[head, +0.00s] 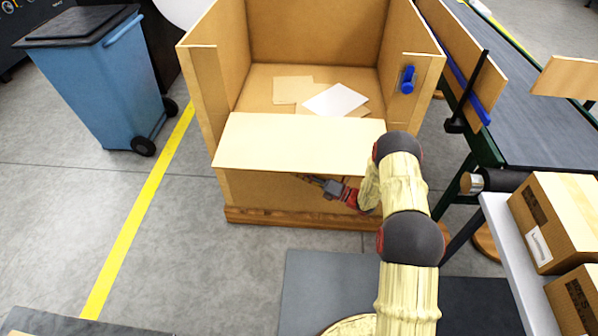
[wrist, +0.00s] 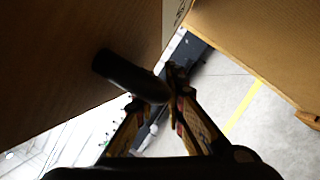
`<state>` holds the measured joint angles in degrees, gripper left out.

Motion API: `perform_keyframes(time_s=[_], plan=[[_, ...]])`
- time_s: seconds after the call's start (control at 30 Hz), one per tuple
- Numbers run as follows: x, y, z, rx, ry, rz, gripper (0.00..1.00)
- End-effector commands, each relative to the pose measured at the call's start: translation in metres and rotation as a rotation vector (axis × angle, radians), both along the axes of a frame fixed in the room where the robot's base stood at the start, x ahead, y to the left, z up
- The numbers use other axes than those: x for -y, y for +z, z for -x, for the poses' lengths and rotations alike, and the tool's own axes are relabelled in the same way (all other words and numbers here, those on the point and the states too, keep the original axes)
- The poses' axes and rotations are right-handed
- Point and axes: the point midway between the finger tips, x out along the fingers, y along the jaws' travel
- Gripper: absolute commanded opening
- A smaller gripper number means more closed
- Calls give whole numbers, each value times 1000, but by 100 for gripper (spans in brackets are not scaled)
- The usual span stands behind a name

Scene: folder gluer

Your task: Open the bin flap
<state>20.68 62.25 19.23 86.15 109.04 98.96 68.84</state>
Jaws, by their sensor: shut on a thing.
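The bin (head: 213,100) is a tall tan box with an open top and front, standing in the middle of the head view. Its flap (head: 300,143) is a pale panel at the front, tilted outward over the lower front wall. My gripper (head: 314,181) is under the flap's front edge, reaching in from the right. In the wrist view, my gripper (wrist: 158,92) is shut on a black bar-like handle (wrist: 118,70), beside the flap's dark brown face (wrist: 60,60). The handle is hidden by the flap in the head view.
A blue latch (head: 407,80) sits on the bin's right front post. Cardboard sheets and a white sheet (head: 336,100) lie inside. A conveyor (head: 540,120) and boxes (head: 565,215) stand right. A blue wheeled bin (head: 100,85) stands left. Floor in front left is clear.

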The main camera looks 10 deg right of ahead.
Motion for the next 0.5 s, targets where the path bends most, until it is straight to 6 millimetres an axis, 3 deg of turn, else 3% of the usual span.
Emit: perform_keyframes(time_s=[0.27, 0.5], plan=[[0, 4, 1, -11, -1, -2, 0], [-1, 33, 3, -96, 0, -30, 0]])
